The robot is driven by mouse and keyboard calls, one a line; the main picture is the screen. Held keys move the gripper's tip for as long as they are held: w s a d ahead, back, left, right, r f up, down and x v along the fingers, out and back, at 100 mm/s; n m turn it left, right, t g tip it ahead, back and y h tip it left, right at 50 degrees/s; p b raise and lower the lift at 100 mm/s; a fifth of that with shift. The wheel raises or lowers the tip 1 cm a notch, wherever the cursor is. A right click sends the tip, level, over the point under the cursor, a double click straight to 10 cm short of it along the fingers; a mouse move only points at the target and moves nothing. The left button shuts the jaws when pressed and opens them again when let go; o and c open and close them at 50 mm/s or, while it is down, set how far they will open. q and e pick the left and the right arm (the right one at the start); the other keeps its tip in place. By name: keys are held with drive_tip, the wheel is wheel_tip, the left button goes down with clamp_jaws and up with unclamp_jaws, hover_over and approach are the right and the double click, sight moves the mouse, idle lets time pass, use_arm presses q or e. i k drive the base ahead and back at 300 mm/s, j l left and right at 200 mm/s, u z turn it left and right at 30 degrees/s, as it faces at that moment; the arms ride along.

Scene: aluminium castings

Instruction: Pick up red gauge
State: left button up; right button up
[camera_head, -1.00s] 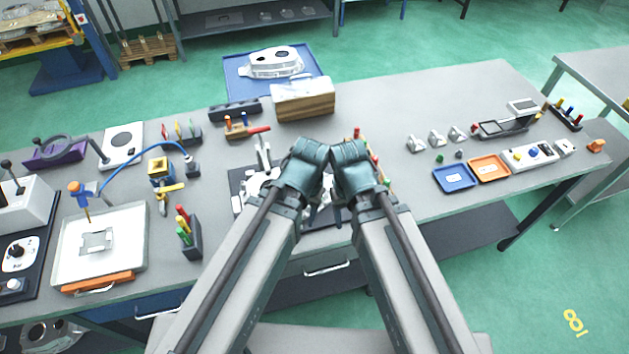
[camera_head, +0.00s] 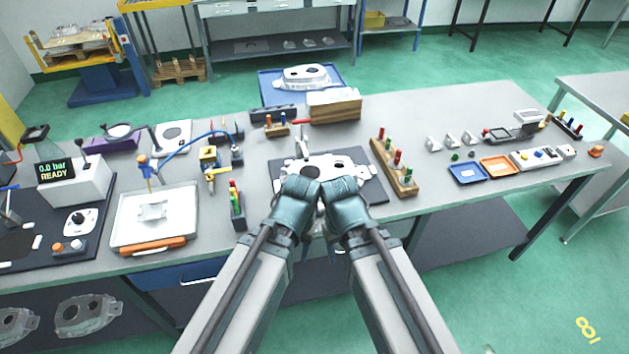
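Several red-topped pieces are in view, and I cannot tell which is the red gauge. A wooden rack (camera_head: 411,188) right of centre holds upright red-topped and green-topped pins, including a red one (camera_head: 397,157). A small wooden block (camera_head: 277,131) at the back holds orange-red-topped pieces. A dark holder (camera_head: 239,222) on the left holds red, yellow and green pieces. My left gripper (camera_head: 297,192) and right gripper (camera_head: 344,192) are side by side over the front of the dark mat, left of the wooden rack. Their fingers are hidden behind the wrists.
A grey casting (camera_head: 335,168) lies on the dark mat (camera_head: 374,190), partly covered by my grippers. A white tray (camera_head: 125,240) stands on the left. Blue (camera_head: 467,174) and orange (camera_head: 499,166) trays lie to the right. The tabletop between rack and trays has bare room.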

sight(395, 164)
drive_tip(key=i+l+u, duration=0.1)
drive_tip(key=l, duration=0.25)
drive_tip(key=i+l+u, duration=0.1)
drive_tip(key=i+l, duration=0.2)
drive_tip(key=i+l+u, duration=0.15)
drive_tip(key=l, duration=0.25)
drive_tip(key=i+l+u, duration=0.1)
drive_tip(key=i+l, duration=0.15)
drive_tip(key=k+l, duration=0.05)
drive_tip(key=l, duration=0.05)
